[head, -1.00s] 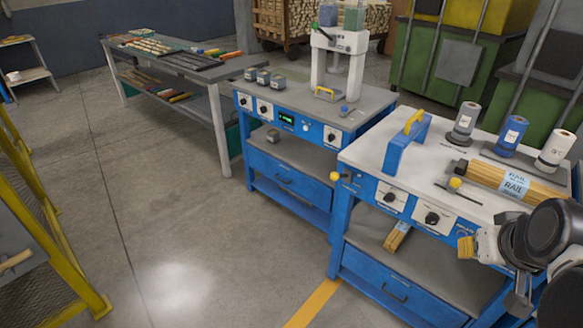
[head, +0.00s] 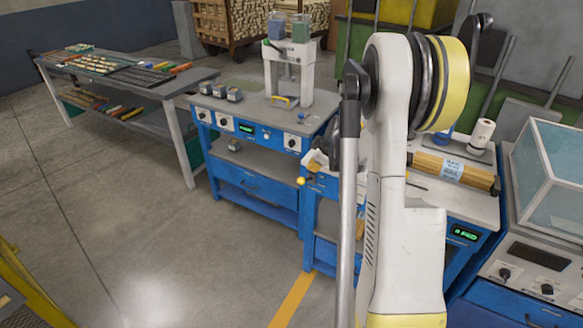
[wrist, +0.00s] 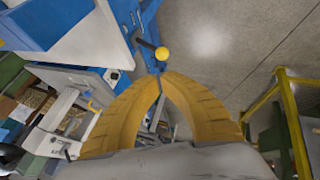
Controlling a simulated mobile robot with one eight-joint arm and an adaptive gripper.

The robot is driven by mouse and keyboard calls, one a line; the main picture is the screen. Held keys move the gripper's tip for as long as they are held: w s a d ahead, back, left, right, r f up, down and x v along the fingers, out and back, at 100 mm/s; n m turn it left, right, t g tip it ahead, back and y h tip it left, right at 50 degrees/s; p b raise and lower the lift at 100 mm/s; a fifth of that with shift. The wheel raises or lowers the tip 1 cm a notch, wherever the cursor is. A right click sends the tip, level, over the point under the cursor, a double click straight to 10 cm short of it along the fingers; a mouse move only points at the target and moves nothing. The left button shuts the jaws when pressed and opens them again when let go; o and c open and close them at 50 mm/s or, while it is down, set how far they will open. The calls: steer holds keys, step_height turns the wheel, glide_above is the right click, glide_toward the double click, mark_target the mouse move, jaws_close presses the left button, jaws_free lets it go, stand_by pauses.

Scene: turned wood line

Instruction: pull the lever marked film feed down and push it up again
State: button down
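A lever with a round yellow knob (head: 301,181) sticks out from the left side of the blue film bench (head: 325,186). Its marking cannot be read. The knob also shows in the wrist view (wrist: 162,54), at the end of a short dark rod, just beyond my fingertips. My gripper (wrist: 161,77) has yellow ribbed fingers whose tips meet, with nothing seen between them. The tips look close to the knob, but a gap shows and they do not hold it. In the head view my arm covers much of the bench, and the gripper is largely hidden behind it.
A second blue bench (head: 262,190) with a white press (head: 290,65) stands left of the film bench. A wrapped rail bundle (head: 452,168) lies on the film bench top. A clear-lidded machine (head: 550,180) is at right. Open floor lies in front.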

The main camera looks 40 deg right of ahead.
mark_target(303, 180)
steer(key=b+x, duration=0.4)
steer(key=x, duration=0.7)
steer(key=shift+w+f, duration=0.1)
steer(key=shift+f, duration=0.2)
steer(key=shift+w+d+f, duration=0.1)
steer(key=shift+w+f, duration=0.25)
steer(key=shift+f, duration=0.1)
